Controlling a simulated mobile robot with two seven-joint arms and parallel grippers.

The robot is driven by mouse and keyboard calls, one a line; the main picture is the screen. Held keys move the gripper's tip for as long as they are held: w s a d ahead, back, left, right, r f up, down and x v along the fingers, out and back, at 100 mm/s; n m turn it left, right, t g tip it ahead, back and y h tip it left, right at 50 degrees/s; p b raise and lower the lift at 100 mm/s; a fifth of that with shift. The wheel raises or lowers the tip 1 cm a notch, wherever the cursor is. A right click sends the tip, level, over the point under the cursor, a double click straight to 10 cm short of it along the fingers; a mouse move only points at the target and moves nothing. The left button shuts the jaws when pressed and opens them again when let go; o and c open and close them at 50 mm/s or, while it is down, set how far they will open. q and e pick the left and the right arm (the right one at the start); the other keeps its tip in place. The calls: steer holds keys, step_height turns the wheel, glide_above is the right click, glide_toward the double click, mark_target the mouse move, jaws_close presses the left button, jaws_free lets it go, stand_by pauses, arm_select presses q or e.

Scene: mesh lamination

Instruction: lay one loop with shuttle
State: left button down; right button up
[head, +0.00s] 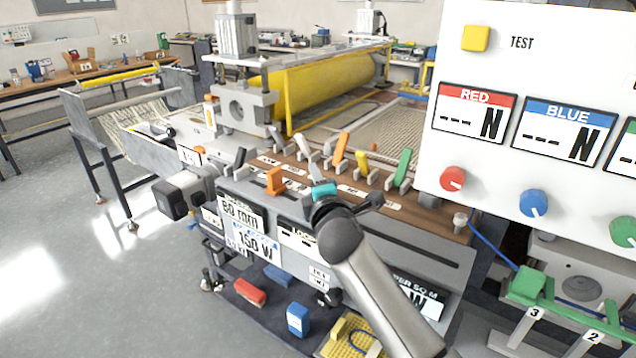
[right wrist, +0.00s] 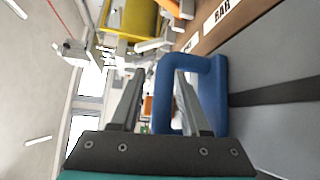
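My right gripper (head: 317,173) is at the wooden rack on the front of the machine, its teal body in front of the slots. In the right wrist view the gripper (right wrist: 162,90) is open, with a blue D-shaped handle (right wrist: 205,63) at its fingers. One bar of the handle shows between the fingers, nearer the right finger; I cannot tell whether they touch. In the head view my right arm hides this blue handle. I cannot identify a shuttle for certain. A pale mesh (head: 395,128) lies on the machine bed behind the rack. My left gripper is not seen.
The wooden rack (head: 432,215) holds several tools, including a green one (head: 402,166), orange ones (head: 341,146) and a black one (head: 239,157). A yellow roll (head: 335,84) stands behind. A white panel (head: 570,45) with RED and BLUE displays is at right. Open floor lies left.

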steer(key=shift+o, duration=0.3)
steer(key=shift+d, duration=0.15)
steer(key=shift+s, duration=0.1)
steer(key=shift+s+d, duration=0.15)
steer(key=shift+s, duration=0.4)
steer(key=p+v, duration=0.2)
steer(key=v, duration=1.2)
